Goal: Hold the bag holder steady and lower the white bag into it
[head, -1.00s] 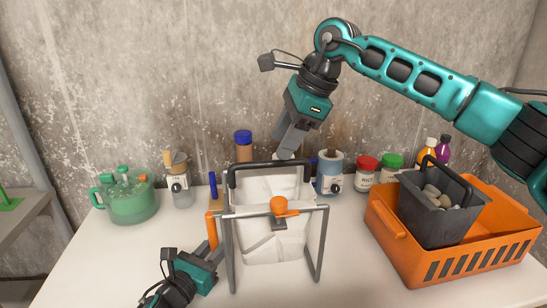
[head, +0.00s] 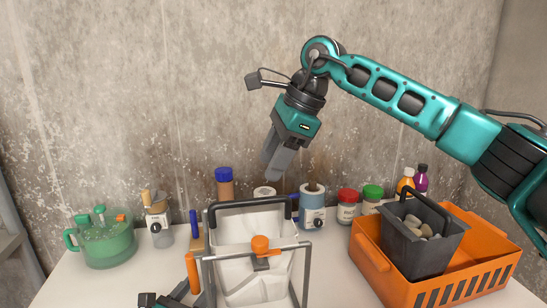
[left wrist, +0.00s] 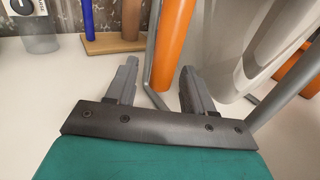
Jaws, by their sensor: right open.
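The bag holder (head: 303,275) is a grey tube frame with orange grips, standing upright on the white table. The white bag (head: 247,231), with a black handle (head: 249,203), is inside the frame, behind its front bar and orange knob (head: 261,244). My right gripper (head: 273,172) is open and empty, above and apart from the handle. My left gripper (left wrist: 158,65) is open around the holder's left orange grip (left wrist: 168,42), with gaps visible on both sides. The bag's pale lower part (left wrist: 238,45) also shows in the left wrist view. The bag's underside is hidden in the head view.
An orange basket (head: 440,292) holding a dark grey bin (head: 420,254) of stones stands at the right. Several jars and bottles line the back, including a blue-labelled jar (head: 312,210). A green pot (head: 106,243) stands at the left. Table between pot and holder is mostly clear.

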